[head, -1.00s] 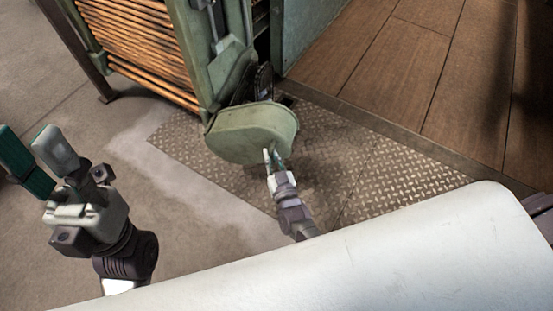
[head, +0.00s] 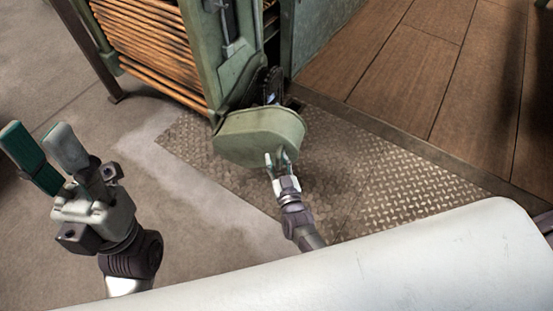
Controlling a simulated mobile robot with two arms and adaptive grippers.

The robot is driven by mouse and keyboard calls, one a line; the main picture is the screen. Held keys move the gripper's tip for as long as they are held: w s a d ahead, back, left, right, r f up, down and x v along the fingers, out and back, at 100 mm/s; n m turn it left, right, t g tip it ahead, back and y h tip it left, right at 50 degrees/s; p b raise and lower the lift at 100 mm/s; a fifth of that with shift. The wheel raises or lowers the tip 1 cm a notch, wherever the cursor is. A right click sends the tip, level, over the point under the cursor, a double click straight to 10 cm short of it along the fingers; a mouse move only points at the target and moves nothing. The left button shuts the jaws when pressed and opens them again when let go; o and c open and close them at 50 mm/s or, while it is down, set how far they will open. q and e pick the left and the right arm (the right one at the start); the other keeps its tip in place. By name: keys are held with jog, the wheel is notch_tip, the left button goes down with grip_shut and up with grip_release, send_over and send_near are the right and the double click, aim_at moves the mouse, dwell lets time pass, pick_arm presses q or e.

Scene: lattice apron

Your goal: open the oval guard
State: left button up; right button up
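The oval guard (head: 258,134) is a green, rounded cover low on the green machine frame (head: 232,60). It stands out from the frame, and a dark toothed wheel (head: 271,86) shows behind it. My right gripper (head: 277,161) is at the guard's lower front edge, its fingertips overlapping the guard in the picture. Its fingers look slightly apart; I cannot tell whether they grip the edge. My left gripper (head: 42,150) is at the far left, away from the guard, with a gap between its two green-padded fingers and nothing in it.
A slatted wooden stack (head: 160,50) sits in the machine at the upper left. A diamond-plate floor panel (head: 370,190) lies under the guard. My white body covers the bottom.

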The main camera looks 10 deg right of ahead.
jog(key=s, duration=1.2)
jog(key=shift+d, duration=0.1)
